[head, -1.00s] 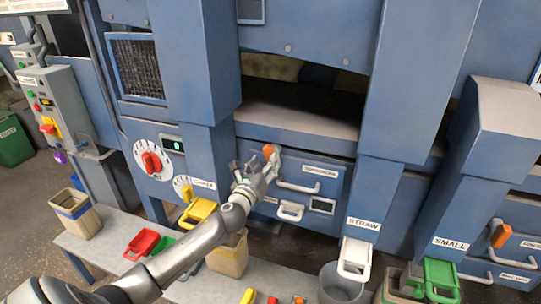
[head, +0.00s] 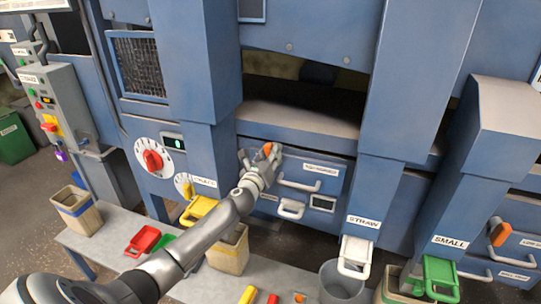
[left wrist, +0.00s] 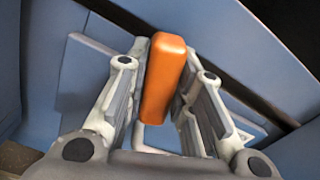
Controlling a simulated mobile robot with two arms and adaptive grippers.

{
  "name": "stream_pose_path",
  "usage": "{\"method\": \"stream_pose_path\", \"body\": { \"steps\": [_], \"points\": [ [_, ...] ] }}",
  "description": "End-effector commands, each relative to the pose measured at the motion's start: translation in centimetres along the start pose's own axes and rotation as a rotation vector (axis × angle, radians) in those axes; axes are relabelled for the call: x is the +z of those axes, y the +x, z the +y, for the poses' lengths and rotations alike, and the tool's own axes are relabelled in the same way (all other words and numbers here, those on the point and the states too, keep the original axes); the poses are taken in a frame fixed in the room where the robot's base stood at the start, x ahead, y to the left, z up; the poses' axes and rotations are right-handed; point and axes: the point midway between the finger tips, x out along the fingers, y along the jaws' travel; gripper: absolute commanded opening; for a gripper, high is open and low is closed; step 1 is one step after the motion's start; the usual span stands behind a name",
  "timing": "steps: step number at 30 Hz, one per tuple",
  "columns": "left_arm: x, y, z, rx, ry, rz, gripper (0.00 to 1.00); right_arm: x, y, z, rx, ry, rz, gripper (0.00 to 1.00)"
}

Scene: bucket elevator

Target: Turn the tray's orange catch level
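The orange catch (head: 267,148) is on the upper left part of the blue tray front (head: 335,181), mostly hidden by my left gripper in the head view. In the left wrist view the catch (left wrist: 164,80) is a rounded orange bar, standing almost upright in the picture. My left gripper (head: 262,158) is at the catch, with one finger on either side of it. The fingers are open in the left wrist view (left wrist: 165,85), and narrow gaps show beside the bar's lower part. My right gripper is not in view.
A white handle (head: 299,186) is right of the catch, and a smaller white handle (head: 290,209) is below. A red dial (head: 153,161) is to the left. Another orange catch (head: 500,234) is at far right. A bench (head: 205,288) with bins runs below.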

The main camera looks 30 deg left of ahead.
Motion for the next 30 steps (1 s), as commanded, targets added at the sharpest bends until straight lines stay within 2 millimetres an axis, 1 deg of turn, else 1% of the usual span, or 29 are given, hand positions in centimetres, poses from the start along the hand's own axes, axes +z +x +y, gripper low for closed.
{"method": "stream_pose_path", "body": {
  "steps": [1, 3, 4, 14, 20, 30],
  "points": [
    [0.00, -0.01, 0.00, 0.000, 0.000, 0.000, 0.11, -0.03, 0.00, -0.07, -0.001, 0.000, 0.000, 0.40],
    [0.00, -0.01, 0.00, 0.000, 0.000, 0.000, 0.02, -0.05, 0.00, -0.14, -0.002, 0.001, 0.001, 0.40],
    [0.00, -0.01, 0.00, 0.000, 0.000, 0.000, 0.00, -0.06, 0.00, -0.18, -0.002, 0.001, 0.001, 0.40],
    [-0.02, -0.01, 0.03, 0.000, -0.051, 0.000, 0.00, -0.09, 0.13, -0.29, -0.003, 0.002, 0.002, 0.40],
    [-0.06, -0.01, 0.07, -0.001, -0.170, 0.000, 0.00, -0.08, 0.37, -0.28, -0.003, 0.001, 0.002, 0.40],
    [-0.12, -0.01, 0.22, 0.001, -0.482, -0.001, 0.00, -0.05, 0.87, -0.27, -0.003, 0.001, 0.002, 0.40]
  ]
}}
